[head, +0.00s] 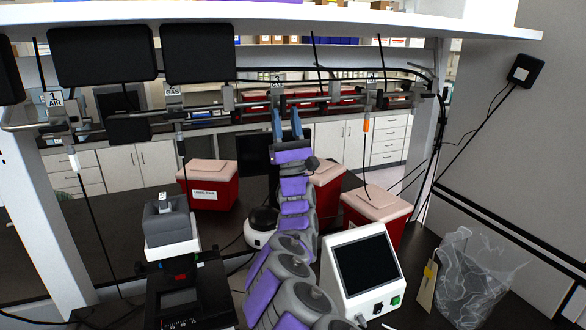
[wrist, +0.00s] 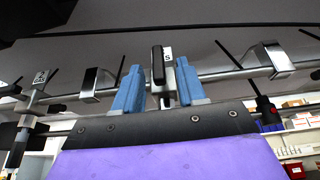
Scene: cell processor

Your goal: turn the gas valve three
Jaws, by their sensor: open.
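The valve three (head: 277,84) hangs on the metal rail near the middle of the head view, with a small white label whose text is hard to read. My gripper (head: 287,122) is just below it in that view, its two blue fingers pointing up. In the wrist view, my open gripper (wrist: 160,92) has one finger on each side of the valve's black handle (wrist: 158,65). A white label edge with an S shows beside the handle. The handle stands upright and gaps show between it and the fingers. Contact cannot be seen.
Valves one (head: 56,108), two (head: 173,92) and four (head: 371,84) share the rail. A white shelf (head: 300,18) runs above. Red bins (head: 207,185), a white monitor device (head: 362,270) and a clear plastic bag (head: 468,282) stand on the dark bench below.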

